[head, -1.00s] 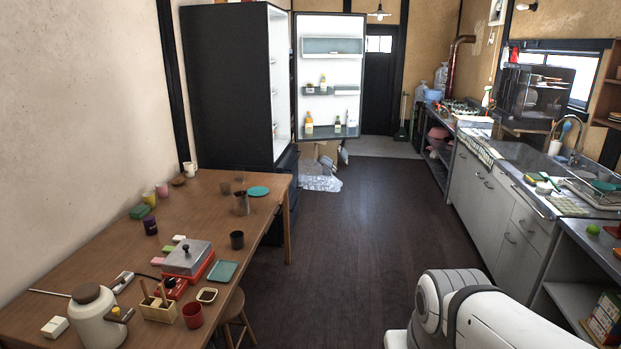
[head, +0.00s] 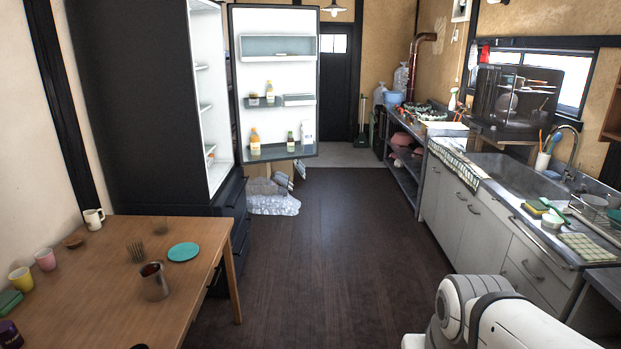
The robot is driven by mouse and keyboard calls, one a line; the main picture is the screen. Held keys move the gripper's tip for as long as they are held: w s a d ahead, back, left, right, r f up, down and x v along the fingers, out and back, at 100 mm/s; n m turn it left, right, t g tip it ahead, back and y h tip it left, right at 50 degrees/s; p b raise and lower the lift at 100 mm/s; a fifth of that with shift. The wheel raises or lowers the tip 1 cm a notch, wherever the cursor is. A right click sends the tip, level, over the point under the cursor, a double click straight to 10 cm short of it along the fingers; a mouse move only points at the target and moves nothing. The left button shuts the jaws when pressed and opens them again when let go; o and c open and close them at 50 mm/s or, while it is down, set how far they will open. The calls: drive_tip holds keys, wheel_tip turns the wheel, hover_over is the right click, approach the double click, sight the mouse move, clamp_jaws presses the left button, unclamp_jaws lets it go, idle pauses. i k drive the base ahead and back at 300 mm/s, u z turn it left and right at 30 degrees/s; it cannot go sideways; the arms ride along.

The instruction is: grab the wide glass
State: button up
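On the wooden table (head: 195,310) at the left stands a dark, see-through tumbler-like vessel (head: 154,284) with a brownish rim. Behind it and to its left is a small, ridged, see-through item (head: 137,254), perhaps a glass. I cannot tell which of these is the wide glass. My gripper is not in view; only a white part of my arm shows at the bottom right.
A teal plate (head: 183,252), a white mug (head: 94,218), a pink cup (head: 45,259) and a yellow cup (head: 20,280) share the table. The fridge door (head: 276,82) hangs open. A sink counter (head: 520,190) runs along the right. The dark floor (head: 330,260) between is clear.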

sight(159, 224)
drive_tip(key=u, duration=0.05)
drive_tip(key=i, duration=1.55)
drive_tip(key=u, duration=0.65)
drive_tip(key=i, duration=1.5)
drive_tip(key=u, duration=1.45)
drive_tip(key=i, duration=0.95)
drive_tip(key=u, duration=0.4)
